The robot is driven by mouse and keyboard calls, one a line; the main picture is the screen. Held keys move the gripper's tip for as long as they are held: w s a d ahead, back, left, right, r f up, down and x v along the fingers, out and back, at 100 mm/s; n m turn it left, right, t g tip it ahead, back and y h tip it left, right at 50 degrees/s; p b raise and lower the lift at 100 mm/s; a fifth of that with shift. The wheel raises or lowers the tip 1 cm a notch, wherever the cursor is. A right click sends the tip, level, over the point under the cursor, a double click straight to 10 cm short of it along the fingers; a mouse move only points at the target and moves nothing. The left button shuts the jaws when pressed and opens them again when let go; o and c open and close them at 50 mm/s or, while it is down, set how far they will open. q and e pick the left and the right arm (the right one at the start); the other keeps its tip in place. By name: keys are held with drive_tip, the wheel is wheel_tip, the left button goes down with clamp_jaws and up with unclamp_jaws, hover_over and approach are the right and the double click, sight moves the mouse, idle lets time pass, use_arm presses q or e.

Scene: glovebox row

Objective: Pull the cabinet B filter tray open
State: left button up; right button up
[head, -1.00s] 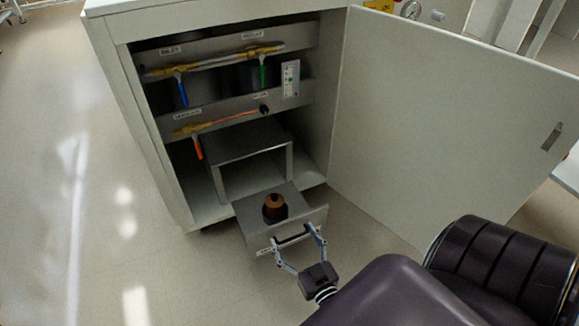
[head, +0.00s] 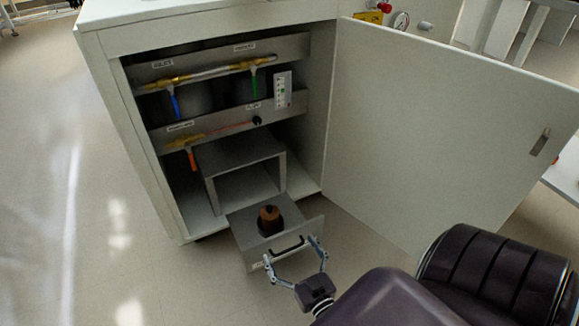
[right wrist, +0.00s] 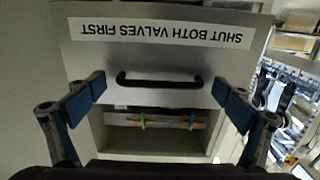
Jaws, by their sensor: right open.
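The grey filter tray (head: 249,240) is drawn out at the foot of the open cabinet, in front of its metal housing (head: 240,150). A brown and black cylinder (head: 269,220) stands on it. The tray front (right wrist: 150,57) carries a black bar handle (head: 288,246). My right gripper (head: 290,249) is open just in front of the handle. In the right wrist view the handle (right wrist: 160,80) lies between the spread fingers (right wrist: 160,92), apart from both. The label "SHUT BOTH VALVES FIRST" (right wrist: 160,34) shows upside down. My left gripper is not in view.
The cabinet door (head: 430,120) stands wide open on the right. Above the tray are pipes with a blue (head: 175,105), a green (head: 254,87) and an orange valve handle (head: 192,160). The floor (head: 110,240) to the left is clear.

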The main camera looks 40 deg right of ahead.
wheel_tip(320, 180, up, 10)
drive_tip(key=shift+f, duration=0.1)
idle(0.4)
idle(0.5)
